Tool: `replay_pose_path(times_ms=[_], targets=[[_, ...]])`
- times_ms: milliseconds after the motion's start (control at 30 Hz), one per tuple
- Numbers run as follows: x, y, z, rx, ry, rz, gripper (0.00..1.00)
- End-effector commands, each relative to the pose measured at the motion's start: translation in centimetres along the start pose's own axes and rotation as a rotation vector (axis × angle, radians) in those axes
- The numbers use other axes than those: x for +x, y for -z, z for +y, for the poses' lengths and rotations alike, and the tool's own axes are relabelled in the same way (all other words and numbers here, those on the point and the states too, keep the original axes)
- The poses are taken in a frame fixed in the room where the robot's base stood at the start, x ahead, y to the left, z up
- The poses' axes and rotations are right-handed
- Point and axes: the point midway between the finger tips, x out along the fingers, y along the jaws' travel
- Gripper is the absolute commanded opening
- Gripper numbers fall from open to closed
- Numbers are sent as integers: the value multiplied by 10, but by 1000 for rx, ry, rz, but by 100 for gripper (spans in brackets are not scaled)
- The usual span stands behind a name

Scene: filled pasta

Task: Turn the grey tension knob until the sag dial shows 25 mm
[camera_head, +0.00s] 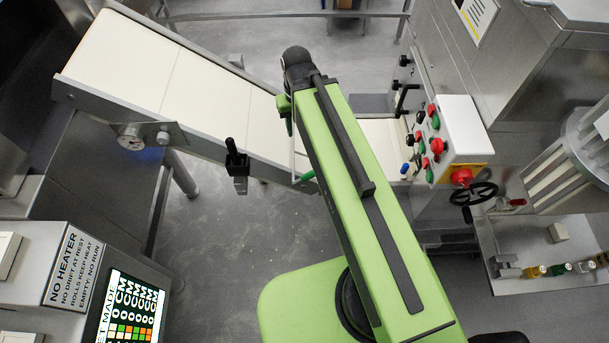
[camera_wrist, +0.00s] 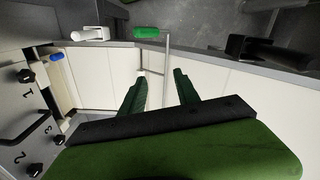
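In the head view a round dial (camera_head: 130,137) with a pale face and a red mark sits on a plate on the near side of the conveyor; its reading is too small to make out. A small grey knob (camera_head: 163,138) sits just right of the dial on the same plate. I cannot make out the dial or knob in the wrist view.
The white conveyor belt (camera_head: 203,82) slopes down to the right. A black handle (camera_head: 237,160) and a green handle (camera_head: 307,176) stand at its near edge. A button panel (camera_head: 459,138) is at the right. A screen (camera_head: 131,308) is at lower left. Open floor lies below the conveyor.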

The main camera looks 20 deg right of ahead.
Motion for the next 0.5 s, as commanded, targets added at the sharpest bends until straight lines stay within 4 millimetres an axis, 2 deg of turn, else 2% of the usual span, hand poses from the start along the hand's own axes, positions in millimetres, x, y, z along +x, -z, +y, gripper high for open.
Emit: replay_pose_path(times_ms=[33, 100, 167, 267, 400, 500], targets=[[2, 0, 0, 0, 0, 0, 46], [10, 0, 0, 0, 0, 0, 55], [23, 0, 0, 0, 0, 0, 55], [58, 0, 0, 0, 0, 0, 55], [120, 0, 0, 0, 0, 0, 55], [156, 0, 0, 0, 0, 0, 55]])
